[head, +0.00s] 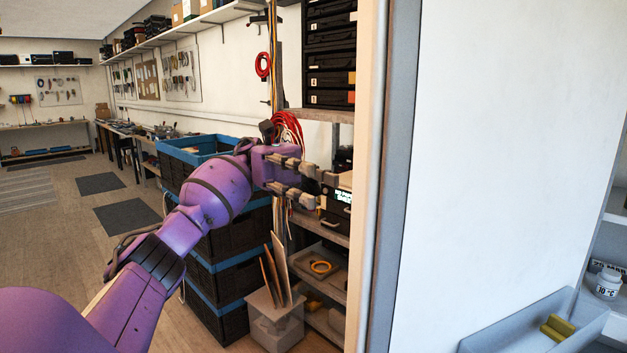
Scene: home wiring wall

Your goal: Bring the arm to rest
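My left arm comes in from the lower left, purple with dark bands, and reaches toward the middle of the head view. My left gripper (322,185) is held out level in front of the shelf unit, left of the tan door-like edge. My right gripper is not in view.
Stacked black-and-blue crates (222,265) stand behind my arm. A shelf unit (338,239) lies beyond the gripper. A tan vertical edge (367,180) and a white wall panel (500,150) fill the right. A grey tray (525,328) sits lower right. The floor at left is open.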

